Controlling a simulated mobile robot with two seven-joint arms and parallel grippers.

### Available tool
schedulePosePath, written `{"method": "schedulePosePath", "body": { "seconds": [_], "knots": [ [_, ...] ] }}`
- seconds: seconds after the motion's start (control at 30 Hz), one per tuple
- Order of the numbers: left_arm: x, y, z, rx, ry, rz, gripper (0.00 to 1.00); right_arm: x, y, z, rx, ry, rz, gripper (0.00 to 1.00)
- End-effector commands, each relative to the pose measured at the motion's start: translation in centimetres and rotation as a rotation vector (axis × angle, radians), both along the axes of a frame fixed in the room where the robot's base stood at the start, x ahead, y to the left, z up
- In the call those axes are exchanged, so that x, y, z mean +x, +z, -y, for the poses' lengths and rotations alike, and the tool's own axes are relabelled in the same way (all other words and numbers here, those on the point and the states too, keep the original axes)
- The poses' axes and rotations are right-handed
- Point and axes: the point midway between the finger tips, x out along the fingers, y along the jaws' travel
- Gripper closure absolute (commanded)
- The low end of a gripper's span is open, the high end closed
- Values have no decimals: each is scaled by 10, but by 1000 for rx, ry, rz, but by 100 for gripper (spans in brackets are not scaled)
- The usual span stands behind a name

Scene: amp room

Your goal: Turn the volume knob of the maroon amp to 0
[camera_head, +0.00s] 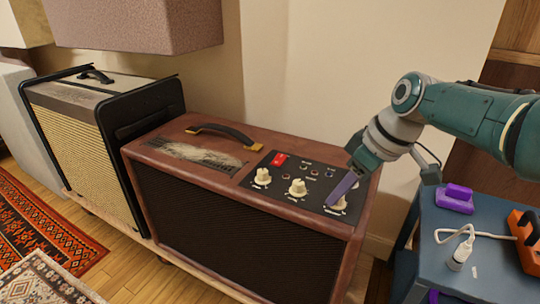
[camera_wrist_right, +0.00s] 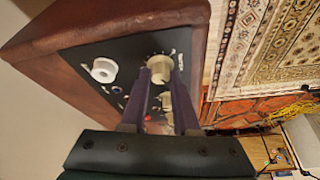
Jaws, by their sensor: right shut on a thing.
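The maroon amp (camera_head: 245,225) stands in the middle of the head view, with a black control panel on its top right. A left cream knob (camera_head: 262,177), a middle cream knob (camera_head: 298,187) and a right cream knob (camera_head: 339,203) line its front edge. My right gripper (camera_head: 334,199) reaches down from the right and is shut on the right knob. In the right wrist view its two purple fingers (camera_wrist_right: 162,82) stand on either side of that knob (camera_wrist_right: 157,66), partly hiding it. Panel lettering is too small to read. My left gripper is out of view.
A red switch (camera_head: 280,159) and small sockets lie behind the knobs. The amp's handle (camera_head: 225,134) arches over its top. A tan-fronted amp (camera_head: 75,145) stands left. A blue cabinet (camera_head: 480,225) holding a purple block (camera_head: 455,197) stands right.

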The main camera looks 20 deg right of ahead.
Motion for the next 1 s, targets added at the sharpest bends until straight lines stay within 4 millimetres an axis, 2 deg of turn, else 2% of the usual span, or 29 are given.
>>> {"method": "schedulePosePath", "body": {
  "seconds": [0.2, 0.8, 0.83, 1.0],
  "knots": [
    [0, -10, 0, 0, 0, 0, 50, 0, -2, 1, -2, 88, -2, 100],
    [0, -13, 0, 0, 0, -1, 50, -1, -1, 1, -3, 128, -4, 100],
    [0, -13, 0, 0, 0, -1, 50, -1, -1, 1, -3, 128, -4, 70],
    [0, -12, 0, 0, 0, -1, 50, 0, -1, 1, -3, 128, -3, 50]
  ]
}}
